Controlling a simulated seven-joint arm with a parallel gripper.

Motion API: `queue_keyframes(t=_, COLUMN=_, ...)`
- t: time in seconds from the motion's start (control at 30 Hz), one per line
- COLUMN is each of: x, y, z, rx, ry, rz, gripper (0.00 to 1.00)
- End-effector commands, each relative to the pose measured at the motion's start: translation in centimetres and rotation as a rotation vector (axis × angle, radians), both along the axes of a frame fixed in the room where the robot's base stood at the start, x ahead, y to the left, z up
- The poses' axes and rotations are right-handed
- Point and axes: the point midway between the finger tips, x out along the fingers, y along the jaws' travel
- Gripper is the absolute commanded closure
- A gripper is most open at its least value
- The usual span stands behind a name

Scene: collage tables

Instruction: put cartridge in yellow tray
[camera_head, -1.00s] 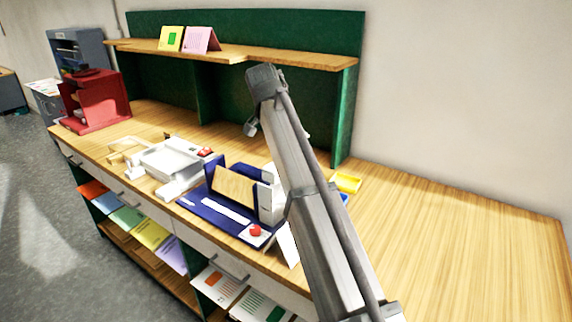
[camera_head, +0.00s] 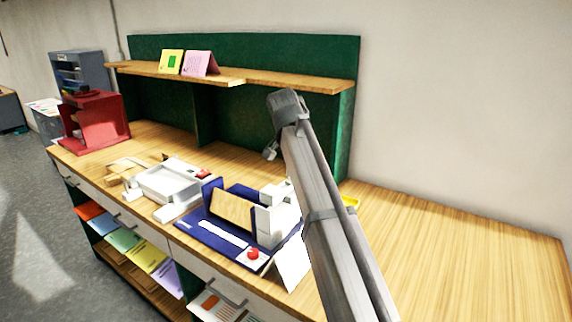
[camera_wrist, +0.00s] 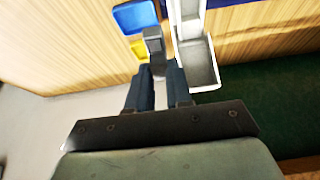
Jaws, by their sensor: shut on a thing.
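In the wrist view, my gripper (camera_wrist: 158,76) has its two dark fingers closed around a grey piece, which appears to be the cartridge (camera_wrist: 153,45). The piece juts out beyond the fingertips. The yellow tray (camera_wrist: 139,49) is just left of the held piece in the wrist view, partly covered by it and a finger. In the head view, only a small corner of the yellow tray (camera_head: 350,201) shows beside my arm. My arm hides the gripper and the held piece in the head view.
A blue tray (camera_wrist: 136,16) lies beside the yellow one. A white open box-like part (camera_wrist: 198,62) is close right of the held piece. A navy machine with a red button (camera_head: 222,232) stands left of my arm. The tabletop (camera_head: 450,235) at right is bare.

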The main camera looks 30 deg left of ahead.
Motion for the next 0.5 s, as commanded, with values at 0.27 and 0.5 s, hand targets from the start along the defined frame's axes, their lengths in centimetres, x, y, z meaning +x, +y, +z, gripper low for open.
queue_keyframes(t=0.27, x=3.8, y=-9.4, z=-2.1, rx=-0.001, ry=0.006, rz=-0.044, gripper=0.95)
queue_keyframes(t=0.5, x=6.3, y=-18.0, z=-3.9, rx=-0.001, ry=0.010, rz=-0.080, gripper=0.95)
